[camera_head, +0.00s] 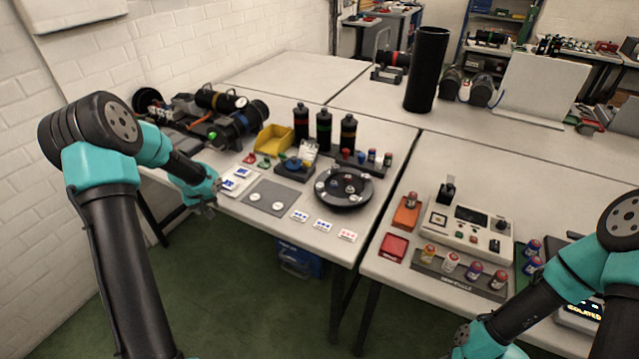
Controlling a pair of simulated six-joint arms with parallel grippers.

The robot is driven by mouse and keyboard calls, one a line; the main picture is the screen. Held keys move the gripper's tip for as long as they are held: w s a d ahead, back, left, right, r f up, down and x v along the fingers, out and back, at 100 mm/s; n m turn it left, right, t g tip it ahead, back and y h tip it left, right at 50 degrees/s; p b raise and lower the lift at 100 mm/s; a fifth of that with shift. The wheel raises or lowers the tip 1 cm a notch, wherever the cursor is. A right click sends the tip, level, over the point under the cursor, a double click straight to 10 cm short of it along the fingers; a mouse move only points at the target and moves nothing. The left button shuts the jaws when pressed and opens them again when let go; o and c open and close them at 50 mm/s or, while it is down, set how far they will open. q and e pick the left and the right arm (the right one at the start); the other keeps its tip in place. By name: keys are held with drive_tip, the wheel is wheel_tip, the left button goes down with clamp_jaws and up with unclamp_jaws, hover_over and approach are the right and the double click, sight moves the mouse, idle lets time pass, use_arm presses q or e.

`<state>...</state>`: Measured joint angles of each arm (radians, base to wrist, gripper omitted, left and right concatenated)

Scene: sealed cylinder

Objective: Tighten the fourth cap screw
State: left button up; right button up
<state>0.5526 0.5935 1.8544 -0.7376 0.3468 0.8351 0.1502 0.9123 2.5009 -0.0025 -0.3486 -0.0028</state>
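A round black disc (343,189), which looks like the cap, lies flat on the left table with several small light and coloured heads on it. They are too small to tell which is the fourth screw or how deep any sits. My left gripper (209,206) hangs at the left table's front edge, left of the grey mat and well apart from the disc. Its fingers are too small to show whether they are open. My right gripper (458,351) is at the bottom edge, partly cut off, in front of the right table; its fingers are unclear.
A grey mat (261,208) with two white discs, a yellow bin (274,140) and several black bottles (324,130) surround the disc. A control box (467,226) and a rack of coloured-top pieces (430,266) stand on the right table. A tall black cylinder (427,70) stands behind.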

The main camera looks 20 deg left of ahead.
use_arm(q)
drive_tip(key=w+d+r, duration=0.1)
drive_tip(key=w, duration=0.1)
drive_tip(key=w+r+n, duration=0.1)
drive_tip(key=w+d+r+n, duration=0.1)
drive_tip(key=w+r, duration=0.1)
drive_tip(key=shift+w+d, duration=0.3)
drive_tip(key=w+d+r+n+g, duration=0.1)
drive_tip(key=w+d+r+n, duration=0.2)
drive_tip(key=w+d+r, duration=0.45)
wheel_tip(320, 180, up, 10)
drive_tip(key=n+g+h, duration=0.1)
drive_tip(key=n+g, duration=0.1)
drive_tip(key=n, duration=0.2)
hover_over(320, 185)
wheel_tip(320, 185, down, 18)
drive_tip(key=shift+r, duration=0.25)
